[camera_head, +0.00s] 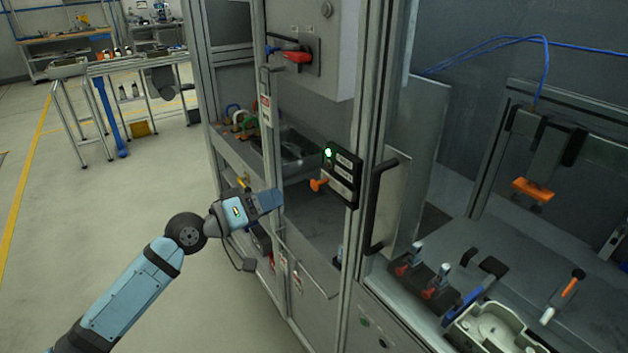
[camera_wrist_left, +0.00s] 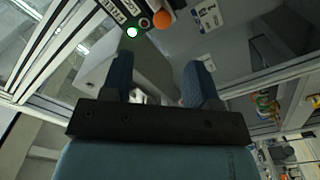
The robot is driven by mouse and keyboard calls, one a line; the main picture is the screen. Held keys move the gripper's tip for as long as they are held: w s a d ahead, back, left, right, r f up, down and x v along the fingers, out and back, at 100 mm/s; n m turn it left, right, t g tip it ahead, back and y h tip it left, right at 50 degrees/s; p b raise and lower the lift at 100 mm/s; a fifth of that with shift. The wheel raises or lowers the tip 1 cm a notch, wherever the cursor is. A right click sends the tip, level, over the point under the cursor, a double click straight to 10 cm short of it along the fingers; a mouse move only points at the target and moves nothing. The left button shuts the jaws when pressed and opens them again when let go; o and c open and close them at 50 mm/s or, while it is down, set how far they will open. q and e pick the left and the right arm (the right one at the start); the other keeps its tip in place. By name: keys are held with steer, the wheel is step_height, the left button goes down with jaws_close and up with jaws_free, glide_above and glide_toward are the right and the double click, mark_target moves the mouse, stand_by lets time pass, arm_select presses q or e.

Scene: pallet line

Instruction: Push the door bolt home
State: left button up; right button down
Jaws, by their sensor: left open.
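The door bolt shows as an orange knob (camera_head: 318,184) on the left side of a black box (camera_head: 343,176) with a lit green lamp, mounted on the door post. The knob also shows at the top of the left wrist view (camera_wrist_left: 162,18), beyond the fingertips. My left gripper (camera_head: 272,199) is left of the knob and a little lower, apart from it. In the left wrist view its two blue fingers (camera_wrist_left: 160,75) stand apart with nothing between them. How far the bolt is in cannot be told. My right gripper is not in view.
A black door handle (camera_head: 376,206) stands right of the box. A red-handled switch (camera_head: 292,56) is above on the cabinet. A bench with clamps and a grey casting (camera_head: 490,330) is at the lower right. The floor on the left is clear.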

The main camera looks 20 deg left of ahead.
mark_target(313, 186)
arm_select(q)
steer(key=p+x, duration=0.2)
steer(key=x, duration=0.8)
steer(key=shift+w, duration=0.1)
steer(key=shift+w+d+f, duration=0.15)
steer(key=shift+w+d, duration=0.25)
steer(key=shift+w, duration=0.15)
jaws_close()
steer(key=s+d+p, duration=0.2)
steer(key=d, duration=0.1)
steer(key=shift+s+p, duration=0.25)
steer(key=shift+p, duration=0.05)
steer(key=shift+s+d, duration=0.15)
steer(key=shift+d, duration=0.15)
steer(key=shift+f, duration=0.1)
